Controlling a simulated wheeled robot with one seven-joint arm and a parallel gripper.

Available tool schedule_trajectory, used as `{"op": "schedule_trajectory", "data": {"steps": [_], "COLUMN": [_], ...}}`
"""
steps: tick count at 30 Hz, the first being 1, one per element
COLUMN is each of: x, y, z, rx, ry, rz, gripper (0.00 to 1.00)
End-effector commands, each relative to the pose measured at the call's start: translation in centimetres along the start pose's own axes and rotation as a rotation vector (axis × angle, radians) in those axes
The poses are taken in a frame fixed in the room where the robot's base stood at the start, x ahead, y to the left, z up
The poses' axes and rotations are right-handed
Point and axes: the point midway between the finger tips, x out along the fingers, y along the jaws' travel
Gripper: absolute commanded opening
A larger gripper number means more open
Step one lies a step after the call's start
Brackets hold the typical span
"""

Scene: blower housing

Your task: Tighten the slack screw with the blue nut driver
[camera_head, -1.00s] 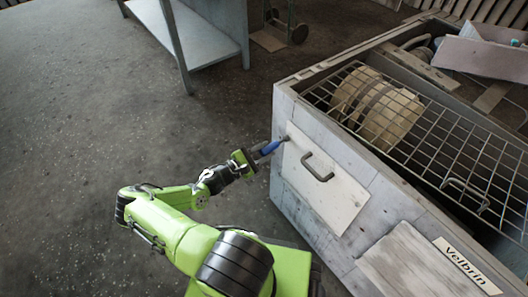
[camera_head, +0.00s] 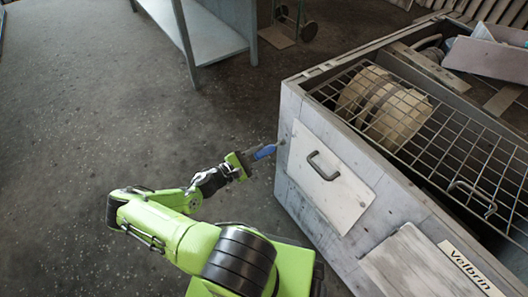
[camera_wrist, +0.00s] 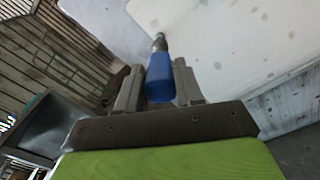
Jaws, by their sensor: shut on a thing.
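My gripper (camera_head: 249,158) is shut on the blue nut driver (camera_head: 265,152), just left of the housing's front wall. In the wrist view the blue handle (camera_wrist: 160,84) sits between the two fingers of my gripper (camera_wrist: 160,88), and its grey shaft (camera_wrist: 159,44) points away toward the pale panel (camera_wrist: 203,45). In the head view the driver's tip reaches the upper left corner area of the pale front panel (camera_head: 330,190). I cannot tell whether the tip touches a screw. The screw itself is not clearly visible.
The panel has a dark handle (camera_head: 322,166). A wire grid (camera_head: 440,130) covers the open top of the blower housing (camera_head: 289,195), with a round drum (camera_head: 385,108) beneath. A metal table (camera_head: 214,36) stands behind. The floor to the left is clear.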

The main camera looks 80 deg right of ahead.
Motion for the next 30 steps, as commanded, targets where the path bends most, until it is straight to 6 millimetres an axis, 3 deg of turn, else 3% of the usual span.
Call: {"op": "schedule_trajectory", "data": {"steps": [17, 30], "x": [-7.9, -8.3], "y": [0.0, 0.0], "z": [-0.1, 0.1], "rx": [0.001, 0.000], "ry": [0.001, -0.001], "rz": [0.002, 0.001], "gripper": [0.00, 0.00]}}
